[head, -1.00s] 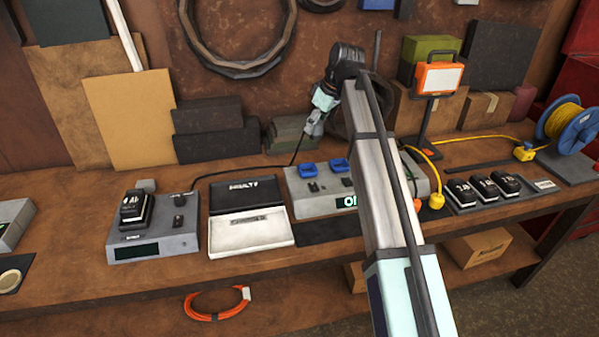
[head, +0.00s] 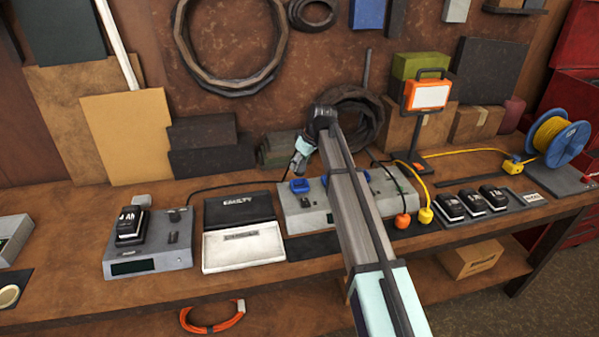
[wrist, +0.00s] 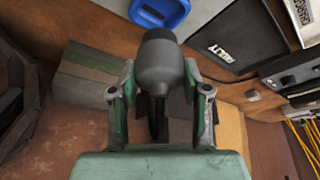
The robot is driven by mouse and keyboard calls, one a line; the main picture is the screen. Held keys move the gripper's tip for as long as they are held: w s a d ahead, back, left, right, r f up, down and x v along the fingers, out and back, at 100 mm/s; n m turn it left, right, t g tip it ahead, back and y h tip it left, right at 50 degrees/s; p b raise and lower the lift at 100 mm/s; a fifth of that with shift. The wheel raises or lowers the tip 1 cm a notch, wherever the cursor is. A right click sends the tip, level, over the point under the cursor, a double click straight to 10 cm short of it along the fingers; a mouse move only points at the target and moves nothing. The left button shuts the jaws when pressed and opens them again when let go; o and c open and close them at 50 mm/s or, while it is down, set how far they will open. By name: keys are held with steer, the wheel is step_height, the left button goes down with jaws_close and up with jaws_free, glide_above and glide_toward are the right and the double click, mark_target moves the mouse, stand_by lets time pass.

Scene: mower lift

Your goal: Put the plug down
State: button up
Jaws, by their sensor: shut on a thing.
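My gripper (wrist: 158,95) is shut on a dark grey plug (wrist: 165,68) with a rounded black end, in the wrist view. In the head view my gripper (head: 297,172) is low over the bench, behind the grey station (head: 310,215) with blue sockets. A black cable (head: 235,186) runs from the charger at left along the back of the bench towards my gripper. The plug itself is too small to make out in the head view. A blue socket (wrist: 158,12) shows beyond the plug in the wrist view; I cannot tell whether they touch.
A grey charger (head: 150,262) with a battery and an open black-and-white case (head: 243,247) stand left of the station. An orange plug (head: 402,221), a yellow plug (head: 425,215), a work lamp (head: 427,96) and several batteries are at right. Dark blocks (head: 203,160) lean behind.

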mark_target(300, 174)
steer(key=shift+f+p, duration=0.7)
steer(key=shift+f, duration=2.2)
steer(key=shift+f, duration=0.1)
steer(key=shift+f, duration=0.25)
steer(key=o, duration=1.2)
steer(key=shift+r, duration=0.1)
steer(key=shift+r, duration=0.25)
steer(key=b+v, duration=0.3)
steer(key=v, duration=0.9)
